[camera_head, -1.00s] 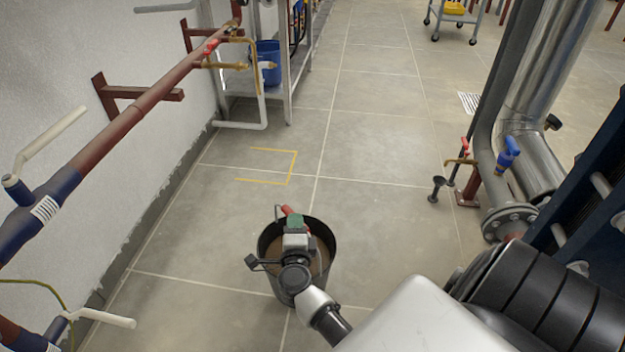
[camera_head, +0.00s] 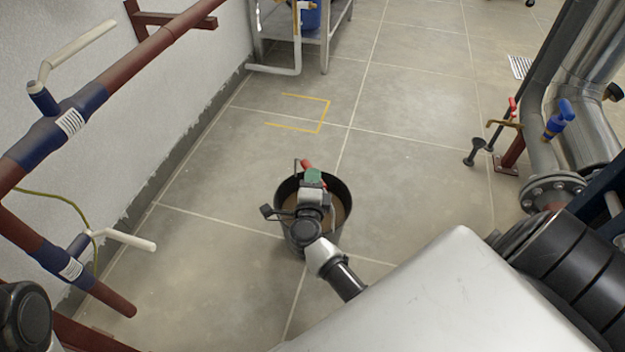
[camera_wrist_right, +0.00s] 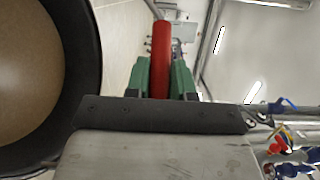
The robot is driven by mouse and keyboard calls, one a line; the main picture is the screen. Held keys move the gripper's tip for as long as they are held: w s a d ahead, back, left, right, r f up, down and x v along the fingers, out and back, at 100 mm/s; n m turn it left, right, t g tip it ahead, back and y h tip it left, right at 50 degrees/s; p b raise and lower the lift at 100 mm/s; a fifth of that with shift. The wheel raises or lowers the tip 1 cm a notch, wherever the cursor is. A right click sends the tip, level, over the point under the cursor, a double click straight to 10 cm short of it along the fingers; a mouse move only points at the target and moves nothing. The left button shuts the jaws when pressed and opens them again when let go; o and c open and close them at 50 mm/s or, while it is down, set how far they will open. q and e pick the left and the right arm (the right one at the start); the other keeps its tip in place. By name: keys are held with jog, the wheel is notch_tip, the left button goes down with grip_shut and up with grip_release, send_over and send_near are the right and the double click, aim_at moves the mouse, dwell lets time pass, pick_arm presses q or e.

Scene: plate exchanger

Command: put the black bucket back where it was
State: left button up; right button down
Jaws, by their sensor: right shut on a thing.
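The black bucket (camera_head: 340,187) is in the lower middle of the head view, with brownish contents inside. Its dark rim and tan inside (camera_wrist_right: 83,75) fill the left of the right wrist view. My right gripper (camera_head: 308,168) is over the bucket and shut on its red handle grip (camera_wrist_right: 161,45), which sits between the green fingers. The bucket hangs upright below the gripper; I cannot tell its height above the floor. A yellow outline (camera_head: 322,115), open on its left side, is marked on the floor beyond the bucket. My left gripper is not in view.
Red-brown pipes with blue joints and white levers (camera_head: 75,118) run along the left wall. A metal rack (camera_head: 325,45) with a blue container (camera_head: 310,14) stands at the back. Pipes and a flange (camera_head: 552,190) are at the right. The tiled floor between is clear.

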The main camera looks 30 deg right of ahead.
jog(key=shift+w+r, duration=0.25)
jog(key=shift+r, duration=0.4)
jog(key=c, duration=1.2)
grip_release()
jog(key=shift+s+f, duration=0.3)
jog(key=shift+f, duration=0.25)
jog(key=shift+o, duration=1.2)
